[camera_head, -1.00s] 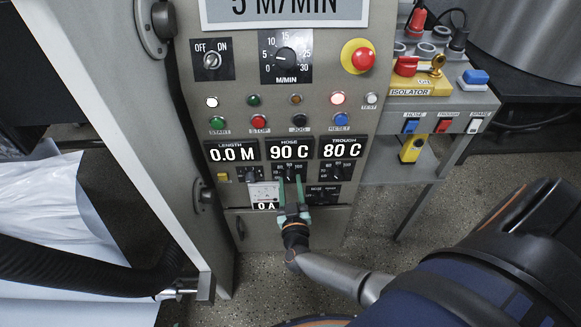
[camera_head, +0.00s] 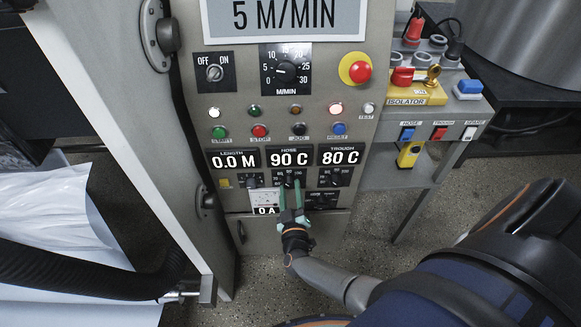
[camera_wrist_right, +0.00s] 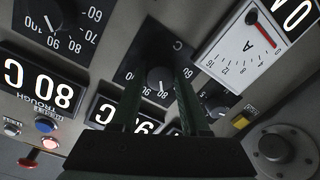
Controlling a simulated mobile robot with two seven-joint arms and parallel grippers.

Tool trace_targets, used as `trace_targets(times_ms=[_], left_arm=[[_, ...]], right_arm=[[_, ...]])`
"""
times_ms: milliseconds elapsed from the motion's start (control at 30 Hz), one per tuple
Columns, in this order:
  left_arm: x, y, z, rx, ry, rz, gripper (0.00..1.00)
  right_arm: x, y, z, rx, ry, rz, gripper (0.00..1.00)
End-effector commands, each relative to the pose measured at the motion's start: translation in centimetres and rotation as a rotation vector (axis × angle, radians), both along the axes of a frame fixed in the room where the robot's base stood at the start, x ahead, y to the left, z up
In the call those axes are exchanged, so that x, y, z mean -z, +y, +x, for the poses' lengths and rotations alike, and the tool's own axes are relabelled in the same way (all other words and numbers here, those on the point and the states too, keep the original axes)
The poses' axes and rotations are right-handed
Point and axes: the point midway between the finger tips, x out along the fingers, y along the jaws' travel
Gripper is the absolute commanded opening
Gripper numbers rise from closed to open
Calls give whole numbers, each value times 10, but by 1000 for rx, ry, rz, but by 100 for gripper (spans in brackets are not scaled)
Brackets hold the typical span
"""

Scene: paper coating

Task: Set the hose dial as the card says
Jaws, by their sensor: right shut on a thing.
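The hose dial (camera_head: 289,177) is a small dark knob under the hose display (camera_head: 289,158), which reads 90 C. In the right wrist view the dial (camera_wrist_right: 160,77) sits between the green fingers, its white mark toward the 90. My right gripper (camera_head: 291,185) is shut on the dial, reaching up from below. It also shows in the right wrist view (camera_wrist_right: 160,88). A framed sign (camera_head: 285,17) at the top reads 5 M/MIN; its upper part is cut off. My left gripper is not in view.
The trough dial (camera_head: 335,177) is close on the right, the length dial (camera_head: 250,180) on the left. The ammeter (camera_head: 265,199) is beside my fingers. A red stop button (camera_head: 360,69) and an isolator box (camera_head: 418,92) are higher right. A black hose (camera_head: 80,270) lies lower left.

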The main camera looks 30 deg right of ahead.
Motion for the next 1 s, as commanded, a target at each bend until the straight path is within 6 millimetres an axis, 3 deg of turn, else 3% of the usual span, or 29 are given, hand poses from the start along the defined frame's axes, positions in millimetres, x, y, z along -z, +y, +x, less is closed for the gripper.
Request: trace_targets(times_ms=[100, 133, 367, 1000], left_arm=[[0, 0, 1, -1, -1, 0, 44], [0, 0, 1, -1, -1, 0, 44], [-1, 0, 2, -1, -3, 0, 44], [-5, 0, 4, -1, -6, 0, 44]], right_arm=[[0, 1, 0, -2, 0, 0, 0], [0, 1, 0, -2, 0, 0, 49], [0, 1, 0, -1, -1, 1, 74], [-1, -2, -2, -2, 0, 1, 75]])
